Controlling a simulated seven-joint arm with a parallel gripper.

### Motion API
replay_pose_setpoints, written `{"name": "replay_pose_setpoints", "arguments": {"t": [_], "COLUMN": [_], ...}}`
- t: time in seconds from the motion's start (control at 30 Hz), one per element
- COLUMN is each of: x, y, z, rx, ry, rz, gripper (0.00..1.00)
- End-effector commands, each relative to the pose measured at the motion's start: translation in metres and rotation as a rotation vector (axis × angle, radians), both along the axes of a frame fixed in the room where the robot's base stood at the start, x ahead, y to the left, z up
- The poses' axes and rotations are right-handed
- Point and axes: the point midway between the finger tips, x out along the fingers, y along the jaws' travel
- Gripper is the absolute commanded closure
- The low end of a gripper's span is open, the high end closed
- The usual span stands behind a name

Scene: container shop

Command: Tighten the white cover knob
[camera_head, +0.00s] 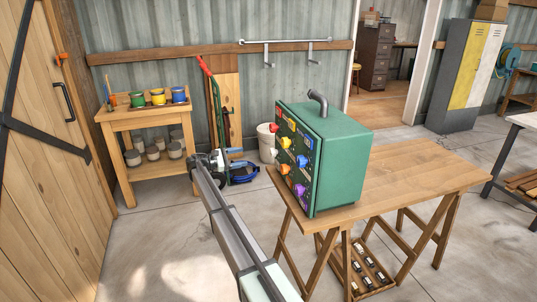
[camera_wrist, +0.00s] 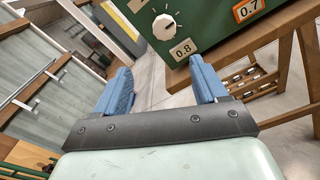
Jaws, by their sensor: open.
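A green cabinet (camera_head: 340,165) with several coloured knobs on its left face stands on a wooden trestle table. In the wrist view the white knob (camera_wrist: 164,27) shows at top centre, ringed by a dial scale, above a white plate (camera_wrist: 183,48) reading 0.8. My gripper (camera_wrist: 160,68) has its blue fingers apart and nothing between them. The knob appears beyond the fingertips, apart from them. In the head view my gripper (camera_head: 239,158) is small and left of the cabinet.
An orange plate (camera_wrist: 248,9) reading 0.7 is right of the knob in the wrist view. The trestle table (camera_head: 425,175) has free top to the right of the cabinet. A white bucket (camera_head: 267,142) stands behind. A wooden shelf (camera_head: 150,116) with paint pots is at left.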

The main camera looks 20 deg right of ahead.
Motion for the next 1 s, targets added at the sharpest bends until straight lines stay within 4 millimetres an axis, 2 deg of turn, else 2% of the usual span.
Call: {"name": "replay_pose_setpoints", "arguments": {"t": [0.23, 0.47, 0.67, 1.0], "x": [-0.009, -0.009, -0.01, -0.01], "y": [0.0, -0.007, -0.033, -0.093], "z": [0.005, 0.005, 0.004, 0.004], "rx": [-0.03, -0.03, -0.029, -0.029], "ry": [0.225, 0.289, 0.287, 0.286], "rz": [-0.038, -0.038, -0.039, -0.039], "gripper": [0.29, 0.29, 0.29, 0.29]}}
